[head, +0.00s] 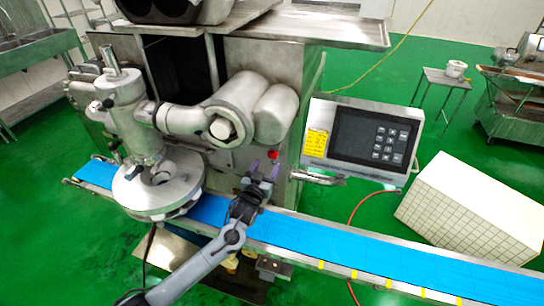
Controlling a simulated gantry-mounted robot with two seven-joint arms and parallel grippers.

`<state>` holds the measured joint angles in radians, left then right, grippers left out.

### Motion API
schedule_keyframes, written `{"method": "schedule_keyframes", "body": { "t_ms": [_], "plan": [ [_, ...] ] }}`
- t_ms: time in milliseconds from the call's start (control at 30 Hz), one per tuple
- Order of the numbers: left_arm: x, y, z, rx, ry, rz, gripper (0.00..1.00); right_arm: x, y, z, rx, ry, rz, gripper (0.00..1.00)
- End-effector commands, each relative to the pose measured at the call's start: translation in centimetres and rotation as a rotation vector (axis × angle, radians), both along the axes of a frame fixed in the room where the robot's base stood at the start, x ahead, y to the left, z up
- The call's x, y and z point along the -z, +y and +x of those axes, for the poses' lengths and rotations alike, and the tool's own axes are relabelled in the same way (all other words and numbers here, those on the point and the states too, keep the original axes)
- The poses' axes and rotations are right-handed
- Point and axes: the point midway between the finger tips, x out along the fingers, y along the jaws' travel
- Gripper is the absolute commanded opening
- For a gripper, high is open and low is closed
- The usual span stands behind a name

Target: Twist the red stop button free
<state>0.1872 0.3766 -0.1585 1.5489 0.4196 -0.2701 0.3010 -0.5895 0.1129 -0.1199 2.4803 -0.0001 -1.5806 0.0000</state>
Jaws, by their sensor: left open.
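The red stop button (273,155) is a small red knob on the front face of the steel encrusting machine (245,165), below the thick grey pipe and left of the control panel. My left gripper (265,168) is open, with its two purple-tipped fingers pointing up toward the machine face. The button shows just beyond the fingertips, closer to the right one. I cannot tell whether a finger touches it. Nothing is seen between the fingers. My right gripper is not in view.
A blue conveyor belt (375,253) runs below the button, under my left arm. The control panel (368,138) juts out at the right, with a metal bar (318,178) below it. A round metal head (158,190) stands over the belt at the left. A white tiled block (470,215) stands at the right.

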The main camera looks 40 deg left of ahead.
Motion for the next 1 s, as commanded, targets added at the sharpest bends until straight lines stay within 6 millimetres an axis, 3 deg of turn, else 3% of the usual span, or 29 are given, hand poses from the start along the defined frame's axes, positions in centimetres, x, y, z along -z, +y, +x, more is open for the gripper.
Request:
{"method": "schedule_keyframes", "body": {
  "t_ms": [200,400,867,1000],
  "plan": [
    [0.0,1.2,3.4,-0.001,0.001,0.002,0.67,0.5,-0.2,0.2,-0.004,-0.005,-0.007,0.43],
    [0.0,1.9,5.4,0.000,0.000,0.001,0.67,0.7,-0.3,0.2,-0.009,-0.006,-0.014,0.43],
    [0.0,2.2,6.2,0.001,0.002,0.002,0.67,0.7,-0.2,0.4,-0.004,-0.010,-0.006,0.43],
    [0.0,2.2,6.2,0.000,0.002,0.002,0.47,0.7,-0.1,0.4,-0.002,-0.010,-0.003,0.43]
  ]
}}
